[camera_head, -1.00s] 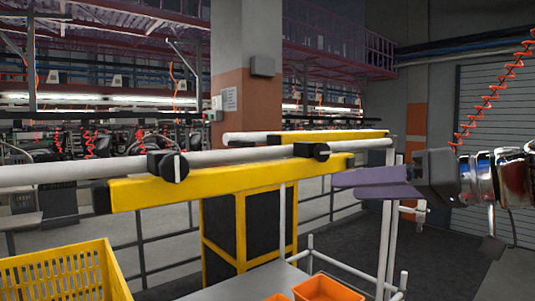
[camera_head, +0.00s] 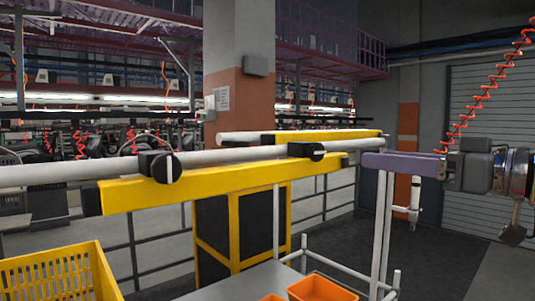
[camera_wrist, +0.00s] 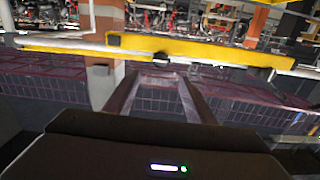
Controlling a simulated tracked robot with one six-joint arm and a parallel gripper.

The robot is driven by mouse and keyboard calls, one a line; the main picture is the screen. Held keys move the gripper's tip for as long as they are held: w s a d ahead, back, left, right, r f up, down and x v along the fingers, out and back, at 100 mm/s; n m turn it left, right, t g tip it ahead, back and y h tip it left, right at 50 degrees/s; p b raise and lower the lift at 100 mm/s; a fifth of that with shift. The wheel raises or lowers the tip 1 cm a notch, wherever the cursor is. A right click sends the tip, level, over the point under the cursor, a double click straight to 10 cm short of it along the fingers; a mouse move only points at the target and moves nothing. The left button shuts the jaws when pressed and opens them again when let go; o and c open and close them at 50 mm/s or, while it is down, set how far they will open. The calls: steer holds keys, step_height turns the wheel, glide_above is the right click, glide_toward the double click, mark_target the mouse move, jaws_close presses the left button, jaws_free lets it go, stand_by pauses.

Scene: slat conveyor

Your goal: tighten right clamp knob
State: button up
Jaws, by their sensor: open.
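The right clamp knob (camera_head: 313,150) is black and round with a pale stripe, on a white rail (camera_head: 225,157) above a yellow beam (camera_head: 215,183). A similar left knob (camera_head: 162,166) sits further left on the rail. My gripper (camera_head: 364,160) is at the right, its purple finger pointing left toward the right knob, with a gap in the picture. In the wrist view, which looks upside down, my gripper (camera_wrist: 157,77) shows two spread fingers with nothing between them. A dark knob (camera_wrist: 162,59) shows just beyond the tips; I cannot tell which knob it is.
A second yellow beam (camera_head: 330,135) with a white rail lies behind. A white upright post (camera_head: 382,230) stands below my gripper. A yellow crate (camera_head: 60,275) is at lower left, and an orange bin (camera_head: 320,290) sits on a grey surface (camera_head: 240,281).

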mark_target(320, 153)
steer(key=shift+x, duration=6.65)
steer(key=shift+c, duration=0.5)
steer(key=c, duration=0.9)
steer(key=shift+c, duration=0.2)
